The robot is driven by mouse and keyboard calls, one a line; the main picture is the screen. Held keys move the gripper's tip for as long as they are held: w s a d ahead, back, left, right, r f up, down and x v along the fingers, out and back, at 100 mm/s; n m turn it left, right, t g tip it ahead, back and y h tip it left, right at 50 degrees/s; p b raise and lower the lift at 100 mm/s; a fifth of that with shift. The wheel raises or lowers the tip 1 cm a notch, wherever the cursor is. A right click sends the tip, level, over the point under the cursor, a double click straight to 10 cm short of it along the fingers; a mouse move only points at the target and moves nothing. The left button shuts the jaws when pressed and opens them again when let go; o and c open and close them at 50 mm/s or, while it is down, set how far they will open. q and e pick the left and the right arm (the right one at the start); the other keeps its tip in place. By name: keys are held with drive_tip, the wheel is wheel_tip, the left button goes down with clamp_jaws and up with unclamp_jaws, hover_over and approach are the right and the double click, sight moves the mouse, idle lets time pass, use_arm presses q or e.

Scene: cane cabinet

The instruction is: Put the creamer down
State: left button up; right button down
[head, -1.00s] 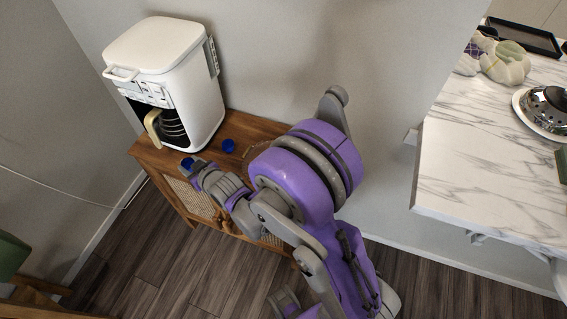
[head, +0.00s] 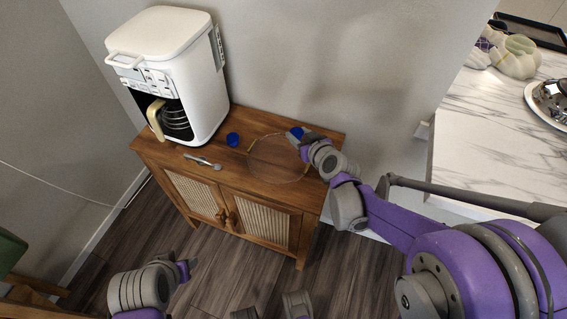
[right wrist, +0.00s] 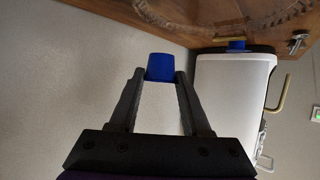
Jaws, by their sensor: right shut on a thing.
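The creamer is a small blue cup (head: 296,132). It also shows in the right wrist view (right wrist: 160,67), between the fingertips. My right gripper (head: 302,139) is shut on it, at the right part of the wooden cabinet top (head: 318,138). In the head view it lies at the back right rim of a clear round tray (head: 280,176). I cannot tell whether the creamer touches anything below. My left arm (head: 145,288) shows at the lower left; its jaw state is unclear.
A second blue cup (head: 232,140) stands beside the white coffee maker (head: 168,50), left of the tray. A spoon-like utensil (head: 203,162) lies near the cabinet's front edge. A marble counter (head: 475,130) is at the right. The tray's middle looks clear.

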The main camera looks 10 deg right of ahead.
sight(296, 156)
drive_tip(key=r, duration=0.1)
drive_tip(key=y+b, duration=0.1)
drive_tip(key=r+n, duration=0.1)
drive_tip(key=shift+a+r, duration=0.25)
drive_tip(key=shift+r, duration=0.05)
wheel_tip(296, 156, down, 9)
drive_tip(key=b, duration=0.3)
drive_tip(key=shift+w+f, duration=0.1)
drive_tip(key=shift+f, duration=0.1)
drive_tip(key=shift+f, duration=0.15)
drive_tip(key=shift+c, duration=1.8)
unclamp_jaws()
